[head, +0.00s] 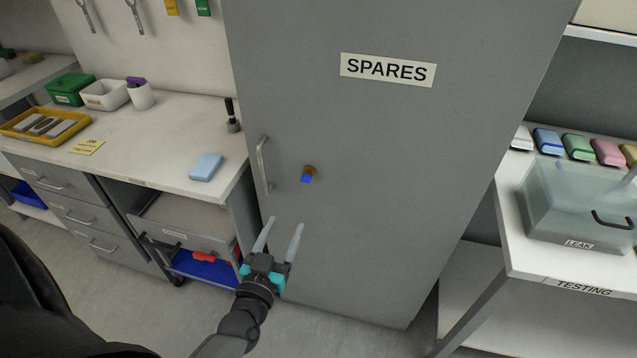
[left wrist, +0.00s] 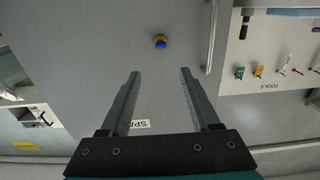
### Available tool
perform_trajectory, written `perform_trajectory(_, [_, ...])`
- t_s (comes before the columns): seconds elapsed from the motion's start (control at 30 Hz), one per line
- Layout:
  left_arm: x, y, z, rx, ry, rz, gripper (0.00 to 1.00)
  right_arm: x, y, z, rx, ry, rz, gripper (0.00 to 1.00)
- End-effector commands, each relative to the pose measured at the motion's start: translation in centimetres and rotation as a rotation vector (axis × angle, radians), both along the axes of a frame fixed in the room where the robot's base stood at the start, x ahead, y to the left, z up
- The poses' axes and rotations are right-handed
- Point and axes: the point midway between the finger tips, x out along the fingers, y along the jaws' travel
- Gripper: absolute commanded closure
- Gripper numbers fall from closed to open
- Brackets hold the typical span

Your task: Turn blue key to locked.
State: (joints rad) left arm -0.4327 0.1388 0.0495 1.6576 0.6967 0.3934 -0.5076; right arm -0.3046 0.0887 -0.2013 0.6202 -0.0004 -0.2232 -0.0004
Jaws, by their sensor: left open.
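The blue key (head: 307,177) sits in a brass-coloured lock on the grey cabinet door marked SPARES (head: 380,130), to the right of the door's handle (head: 264,166). My left gripper (head: 283,226) is open and empty, below the key in the head view and apart from it. In the left wrist view the blue key (left wrist: 161,43) shows beyond the fingertips of my left gripper (left wrist: 160,72), roughly midway between them. The key is too small to tell its exact turn. My right gripper is not in view.
A testing table (head: 512,225) with a clear box (head: 575,205) stands at the right. The door front around the key is clear.

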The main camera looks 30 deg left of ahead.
Motion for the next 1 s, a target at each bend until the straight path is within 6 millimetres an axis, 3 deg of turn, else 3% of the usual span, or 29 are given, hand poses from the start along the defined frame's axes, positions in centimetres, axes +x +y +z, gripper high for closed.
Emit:
perform_trajectory(0.3, [4.4,1.1,-0.1,0.000,-0.003,0.000,0.38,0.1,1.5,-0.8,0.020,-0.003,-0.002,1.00])
perform_trajectory(0.7, [11.2,2.7,-0.2,0.000,-0.001,-0.002,0.38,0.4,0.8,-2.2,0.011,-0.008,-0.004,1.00])
perform_trajectory(1.0, [14.2,3.3,-0.2,-0.001,0.002,-0.002,0.38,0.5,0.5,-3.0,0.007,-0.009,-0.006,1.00])
